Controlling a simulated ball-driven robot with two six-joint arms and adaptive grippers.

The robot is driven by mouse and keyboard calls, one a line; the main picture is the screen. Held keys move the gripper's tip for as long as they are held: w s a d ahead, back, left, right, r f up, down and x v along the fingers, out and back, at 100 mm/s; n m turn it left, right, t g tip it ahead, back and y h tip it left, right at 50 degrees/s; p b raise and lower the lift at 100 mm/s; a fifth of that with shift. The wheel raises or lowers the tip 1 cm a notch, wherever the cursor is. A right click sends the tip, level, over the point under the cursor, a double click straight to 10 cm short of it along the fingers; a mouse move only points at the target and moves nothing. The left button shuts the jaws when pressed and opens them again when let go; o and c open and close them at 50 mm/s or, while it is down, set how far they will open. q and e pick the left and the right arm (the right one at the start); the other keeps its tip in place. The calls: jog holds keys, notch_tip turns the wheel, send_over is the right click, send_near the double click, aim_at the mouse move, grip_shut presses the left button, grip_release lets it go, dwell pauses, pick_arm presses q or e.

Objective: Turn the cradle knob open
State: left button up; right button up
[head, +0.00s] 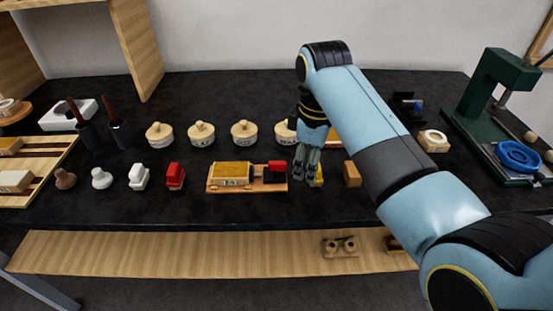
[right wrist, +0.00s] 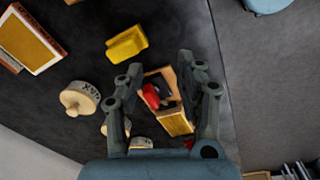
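The wooden cradle (head: 214,188) lies on the black bench, with a gilt block (head: 231,169) on its left and a red part (head: 277,167), apparently the knob, at its right end. My right gripper (head: 307,178) hangs just right of this red part, fingers pointing down. In the right wrist view, the red part (right wrist: 151,96) and a dark piece beside it show between the spread fingers (right wrist: 160,72). The fingers are open with nothing visibly held. Contact cannot be told. My left gripper is not in view.
A yellow block (right wrist: 127,44) lies close by the right gripper. Round lidded pots (head: 244,133) stand behind the cradle. A red-topped block (head: 174,176) and a white one (head: 138,176) stand left. A green press (head: 480,105) stands at the right.

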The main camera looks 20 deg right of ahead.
aim_at(278, 162)
jog(key=w+a+r+n, duration=0.4)
jog(key=w+a+r, duration=0.1)
jog(key=w+r, duration=0.15)
jog(key=shift+g, duration=0.4)
jog(key=f, duration=1)
jog(key=shift+d+f, duration=0.2)
jog(key=shift+f, duration=0.15)
grip_shut()
